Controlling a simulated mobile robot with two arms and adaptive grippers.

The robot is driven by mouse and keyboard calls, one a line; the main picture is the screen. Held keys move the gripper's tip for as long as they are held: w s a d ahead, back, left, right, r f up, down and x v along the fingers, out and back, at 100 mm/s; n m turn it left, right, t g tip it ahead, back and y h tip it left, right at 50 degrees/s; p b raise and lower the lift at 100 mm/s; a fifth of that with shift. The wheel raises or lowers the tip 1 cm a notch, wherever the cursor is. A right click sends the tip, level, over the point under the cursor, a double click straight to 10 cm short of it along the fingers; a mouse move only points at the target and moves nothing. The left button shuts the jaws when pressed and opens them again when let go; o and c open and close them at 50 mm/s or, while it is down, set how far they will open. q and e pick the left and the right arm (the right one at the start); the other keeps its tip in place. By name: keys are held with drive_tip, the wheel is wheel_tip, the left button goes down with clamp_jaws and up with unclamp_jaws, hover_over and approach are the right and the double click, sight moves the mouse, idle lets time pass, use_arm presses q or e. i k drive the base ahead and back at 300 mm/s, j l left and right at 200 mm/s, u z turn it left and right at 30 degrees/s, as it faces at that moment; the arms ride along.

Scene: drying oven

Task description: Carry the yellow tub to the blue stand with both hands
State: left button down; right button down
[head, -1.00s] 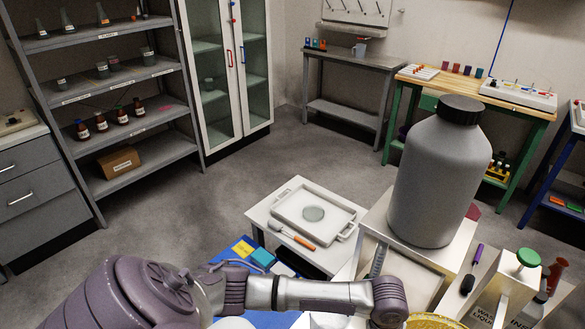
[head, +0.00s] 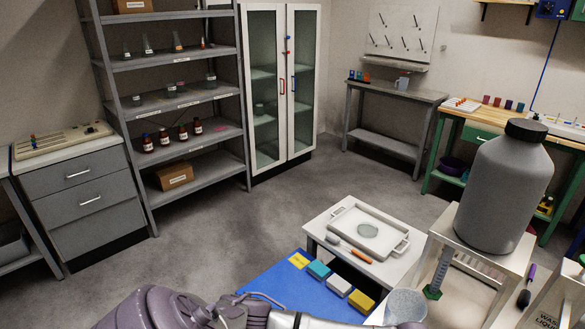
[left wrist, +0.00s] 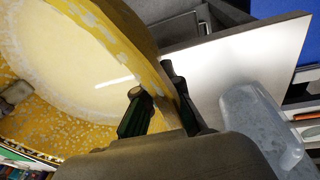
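The yellow tub shows large in the left wrist view (left wrist: 110,25), with a pale inside and worn, speckled yellow walls. It is not visible in the head view. My left gripper (left wrist: 154,80) has one dark finger inside the tub and the other outside, and looks shut on its wall. A small grey shape at the tub's far side is unclear. My left arm crosses the bottom of the head view. A blue surface (head: 257,287), possibly the blue stand, lies at the lower middle with several coloured blocks on it. My right gripper is not visible.
A big grey bottle (head: 505,185) stands on a white stand at the right. A white tray (head: 345,238) lies on a small table. A grey speckled cup (head: 405,307) is near my arm; a translucent container (left wrist: 258,125) shows beside the tub. Open floor lies behind.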

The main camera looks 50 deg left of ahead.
sight(299, 306)
drive_tip(key=k+u, duration=0.3)
drive_tip(key=k+j+u, duration=0.1)
drive_tip(key=u, duration=0.25)
drive_tip(key=j+u, duration=0.1)
drive_tip(key=u, duration=2.4)
drive_tip(key=i+l+u, duration=0.1)
drive_tip(key=i+l, duration=0.8)
drive_tip(key=l, duration=0.15)
drive_tip(key=i+l+z, duration=0.1)
drive_tip(key=i, duration=0.4)
drive_tip(key=i+l, duration=0.25)
drive_tip(key=i, duration=0.2)
drive_tip(key=z, duration=3)
